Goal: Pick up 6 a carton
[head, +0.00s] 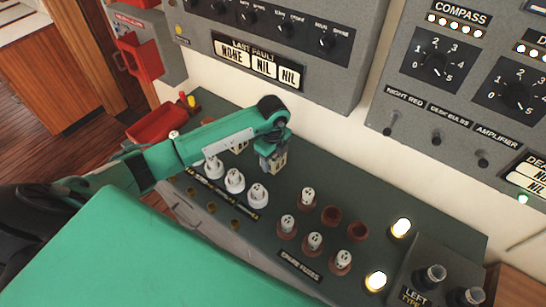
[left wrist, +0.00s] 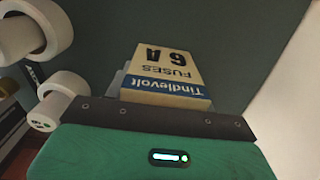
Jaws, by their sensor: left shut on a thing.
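The 6 A carton (left wrist: 165,72), a cream box with a blue band reading Tindlevolt, sits at my left gripper in the left wrist view, its label upside down. In the head view my left gripper (head: 272,158) points down over the green bench top, behind the white fuses, and is shut on the carton (head: 279,164). Only a small part of the carton shows below the jaws there. I cannot tell whether it touches the bench. My right gripper is not in view.
White fuses (head: 234,181) stand in a row left of the gripper, close to it. More fuses (head: 313,242) in brown holders stand to the right, with lit lamps (head: 401,228). A red tray (head: 160,126) lies at left. A grey panel (head: 270,100) rises behind.

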